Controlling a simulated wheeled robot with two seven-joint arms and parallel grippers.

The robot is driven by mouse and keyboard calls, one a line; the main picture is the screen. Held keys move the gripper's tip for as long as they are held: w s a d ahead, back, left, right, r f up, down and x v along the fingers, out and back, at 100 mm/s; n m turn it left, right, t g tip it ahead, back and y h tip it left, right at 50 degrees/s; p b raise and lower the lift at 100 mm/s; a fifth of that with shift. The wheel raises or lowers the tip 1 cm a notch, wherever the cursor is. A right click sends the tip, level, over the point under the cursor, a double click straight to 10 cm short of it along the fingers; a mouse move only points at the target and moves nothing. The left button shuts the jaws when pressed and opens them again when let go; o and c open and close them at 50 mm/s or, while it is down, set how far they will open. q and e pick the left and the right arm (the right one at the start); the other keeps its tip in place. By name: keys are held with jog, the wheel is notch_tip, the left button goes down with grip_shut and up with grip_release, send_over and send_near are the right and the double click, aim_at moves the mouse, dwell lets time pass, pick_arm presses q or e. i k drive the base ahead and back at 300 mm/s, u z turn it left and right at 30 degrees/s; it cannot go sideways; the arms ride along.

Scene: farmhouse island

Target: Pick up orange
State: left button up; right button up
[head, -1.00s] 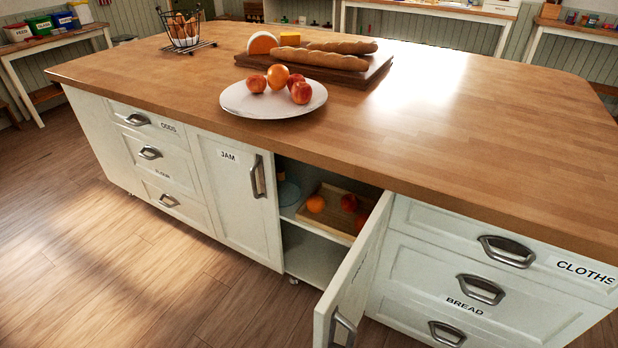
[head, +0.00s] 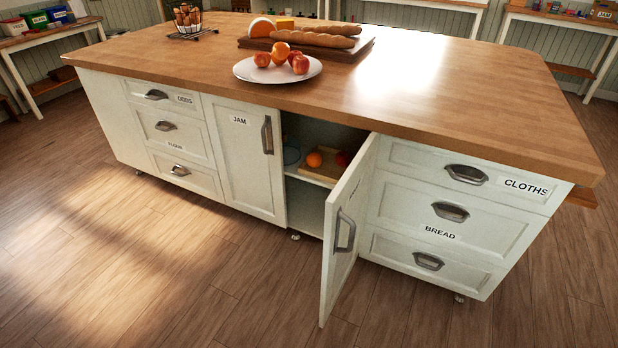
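An orange fruit (head: 314,159) sits on a wooden tray (head: 322,174) inside the open cabinet in the island's front. A darker red fruit (head: 343,159) lies beside it, partly hidden by the open door (head: 347,228). Another orange-coloured fruit (head: 281,49) rests among several reddish fruits on a white plate (head: 245,72) on the island top. I cannot tell for sure which of these are oranges. Neither of my grippers is in view.
The cabinet door stands out into the floor space. A cutting board (head: 358,50) with baguettes and cheese lies behind the plate, and a wire basket (head: 187,17) stands at the back left. The right side of the wooden island top (head: 460,90) is clear.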

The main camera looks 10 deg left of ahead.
aim_at(314, 160)
jog(key=k, duration=0.15)
jog(key=u, duration=1.45)
jog(key=i, duration=1.2)
